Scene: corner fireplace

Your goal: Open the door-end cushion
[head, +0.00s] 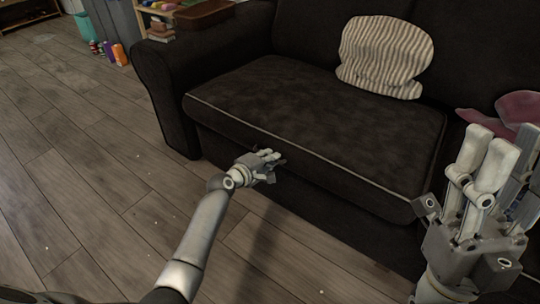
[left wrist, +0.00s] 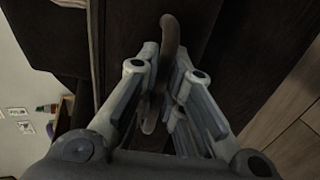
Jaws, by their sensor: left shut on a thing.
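The dark sofa seat cushion (head: 310,115) has pale piping along its front edge and lies flat on the sofa. My left gripper (head: 268,160) is at the sofa's front, just below that edge, in the head view. In the left wrist view its fingers (left wrist: 165,90) are shut around a thin, curved brownish handle (left wrist: 170,35) against the dark sofa front. The fingers partly hide the handle, and it cannot be made out in the head view. My right gripper (head: 502,145) is raised at the right, empty, with its fingers apart.
A striped pillow (head: 385,55) leans on the sofa back. A pink thing (head: 515,105) lies at the right, partly behind my right gripper. The sofa's arm (head: 170,95) stands at the left. Wooden floor (head: 85,170) is clear at the left. Small bottles (head: 108,52) stand far back.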

